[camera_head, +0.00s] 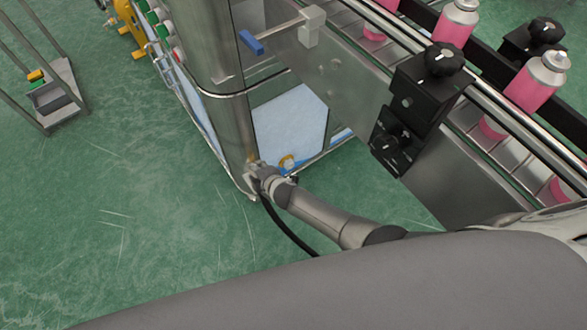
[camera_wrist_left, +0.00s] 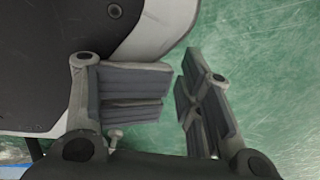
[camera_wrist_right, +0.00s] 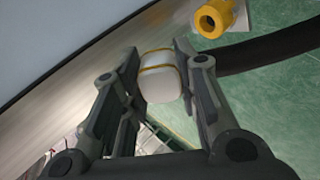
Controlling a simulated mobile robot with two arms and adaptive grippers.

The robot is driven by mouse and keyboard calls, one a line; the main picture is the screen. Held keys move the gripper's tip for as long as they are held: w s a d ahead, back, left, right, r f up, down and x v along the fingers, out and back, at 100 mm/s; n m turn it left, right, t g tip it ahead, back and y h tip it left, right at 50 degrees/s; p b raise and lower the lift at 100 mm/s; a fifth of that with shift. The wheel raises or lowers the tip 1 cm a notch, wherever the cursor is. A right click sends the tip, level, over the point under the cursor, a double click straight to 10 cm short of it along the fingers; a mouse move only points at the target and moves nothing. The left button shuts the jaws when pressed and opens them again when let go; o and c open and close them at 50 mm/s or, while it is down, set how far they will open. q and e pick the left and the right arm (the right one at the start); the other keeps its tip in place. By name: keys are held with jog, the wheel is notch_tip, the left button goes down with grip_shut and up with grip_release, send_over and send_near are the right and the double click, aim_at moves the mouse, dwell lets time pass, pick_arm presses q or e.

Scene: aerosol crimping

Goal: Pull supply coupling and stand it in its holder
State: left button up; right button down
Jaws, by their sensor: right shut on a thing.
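My right gripper (camera_head: 258,170) is low at the machine's bottom corner in the head view. In the right wrist view its fingers (camera_wrist_right: 160,85) are shut on the supply coupling (camera_wrist_right: 160,82), a pale rounded body with yellow bands. A black hose (camera_wrist_right: 270,50) runs off behind the right finger; whether it joins the coupling is hidden. A yellow ring (camera_wrist_right: 214,18), perhaps the holder, stands apart from the coupling on a pale plate. It also shows in the head view (camera_head: 287,162). My left gripper (camera_wrist_left: 150,100) is open and empty, out of the head view.
The machine's steel column (camera_head: 225,90) rises beside my right gripper. A conveyor (camera_head: 485,120) with pink cans and a black control box (camera_head: 395,140) stand at the right. A trolley (camera_head: 52,95) is at the far left. Green floor (camera_head: 110,230) lies open at the left.

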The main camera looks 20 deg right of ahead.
jog(key=shift+r+p, duration=0.1)
jog(key=shift+p, duration=0.3)
jog(key=shift+w+a+r+p, duration=0.1)
jog(key=shift+p, duration=0.3)
jog(key=shift+w+g+p, duration=0.15)
jog(key=shift+g+p, duration=0.55)
jog(key=shift+p, duration=0.3)
jog(key=shift+a+g+h+p, duration=0.15)
jog(key=shift+g+h+p, duration=0.15)
jog(key=shift+p, duration=0.1)
jog(key=shift+w, duration=0.15)
pick_arm(q)
jog(key=s+a+r, duration=0.1)
jog(key=s+r, duration=0.1)
jog(key=s, duration=0.4)
jog(key=shift+a, duration=0.15)
pick_arm(e)
jog(key=shift+f+g, duration=0.2)
jog(key=shift+g, duration=0.3)
pick_arm(q)
jog(key=shift+w, duration=0.15)
pick_arm(e)
jog(key=shift+w+h, duration=0.1)
jog(key=shift+h, duration=0.2)
jog(key=shift+w+g, duration=0.1)
jog(key=shift+g, duration=0.2)
